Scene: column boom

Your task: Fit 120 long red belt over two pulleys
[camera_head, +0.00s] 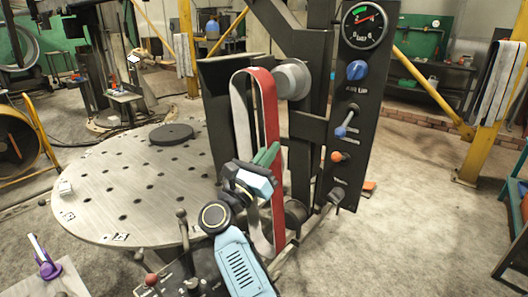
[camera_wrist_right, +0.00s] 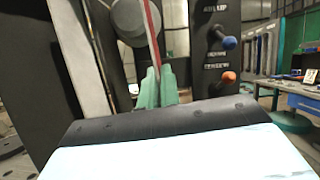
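The long red belt (camera_head: 269,110), pale on its inner face, stands as a tall loop in the head view. Its top bend is beside the grey upper pulley (camera_head: 293,80); I cannot tell whether it sits on it. Its bottom hangs low, left of the dark lower pulley (camera_head: 296,212). My right gripper (camera_head: 268,156) is at the belt's middle. In the right wrist view its green fingers (camera_wrist_right: 157,87) are close together with the belt (camera_wrist_right: 154,35) edge-on between them, in front of the upper pulley (camera_wrist_right: 136,20). My left gripper is not in view.
A black panel (camera_head: 349,112) with a gauge (camera_head: 366,25), a blue knob (camera_head: 357,70) and levers stands right of the pulleys. A round perforated table (camera_head: 110,190) with a dark disc (camera_head: 171,134) lies to the left. Yellow posts stand behind. Open floor lies at the right.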

